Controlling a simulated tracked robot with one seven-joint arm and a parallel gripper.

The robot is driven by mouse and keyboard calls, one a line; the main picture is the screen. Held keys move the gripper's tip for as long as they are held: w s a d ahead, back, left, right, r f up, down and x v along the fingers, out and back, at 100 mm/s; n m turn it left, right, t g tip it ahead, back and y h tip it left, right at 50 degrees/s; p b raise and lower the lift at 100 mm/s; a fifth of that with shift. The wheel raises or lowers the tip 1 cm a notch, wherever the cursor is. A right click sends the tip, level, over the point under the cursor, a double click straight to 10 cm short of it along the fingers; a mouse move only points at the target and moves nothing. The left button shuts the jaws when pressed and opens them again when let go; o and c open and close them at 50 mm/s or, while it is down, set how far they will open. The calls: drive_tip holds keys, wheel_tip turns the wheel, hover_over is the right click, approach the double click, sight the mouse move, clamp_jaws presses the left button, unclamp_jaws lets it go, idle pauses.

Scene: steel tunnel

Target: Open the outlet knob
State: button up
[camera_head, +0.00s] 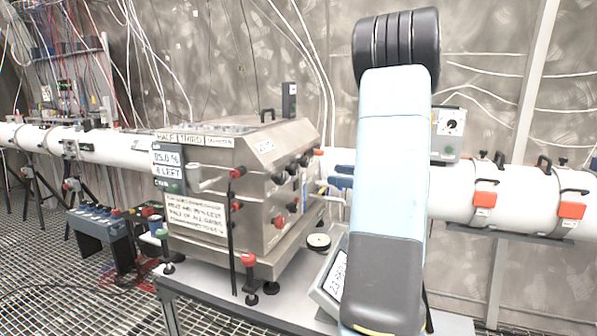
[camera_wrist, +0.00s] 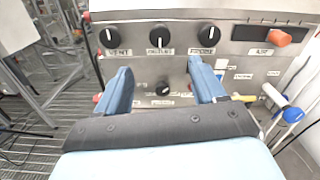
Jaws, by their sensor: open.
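The steel box (camera_head: 262,165) stands on a bench in the head view, with several dark knobs on its right face. In the wrist view its panel (camera_wrist: 140,60) carries a row of black knobs: a left knob (camera_wrist: 107,35), a middle knob (camera_wrist: 159,36) and a right knob (camera_wrist: 208,35). A lower black knob (camera_wrist: 163,88) sits beneath the middle one. The labels are too blurred to tell which is the outlet knob. My gripper (camera_wrist: 160,67) is open, its blue fingers on either side of the lower knob, with nothing between them seen gripped.
An orange-red knob (camera_wrist: 279,37) is at the panel's right, with a blue-and-white handle (camera_wrist: 291,114) below it. A white pipe (camera_head: 515,197) with orange-tagged clamps runs behind my arm. A tilted display (camera_head: 331,275) stands on the bench. Grating floor (camera_head: 60,260) lies left.

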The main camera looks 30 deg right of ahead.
sight(297, 169)
drive_tip(key=x, duration=1.3)
drive_tip(key=shift+w+a, duration=0.1)
drive_tip(key=shift+c, duration=0.4)
drive_tip(key=c, duration=1)
drive_tip(key=shift+m, duration=2)
drive_tip(key=o, duration=1.1)
drive_tip(key=v, duration=1.3)
drive_tip(key=shift+s+d+f, duration=0.1)
drive_tip(key=shift+s+d, duration=0.15)
drive_tip(key=shift+d, duration=0.05)
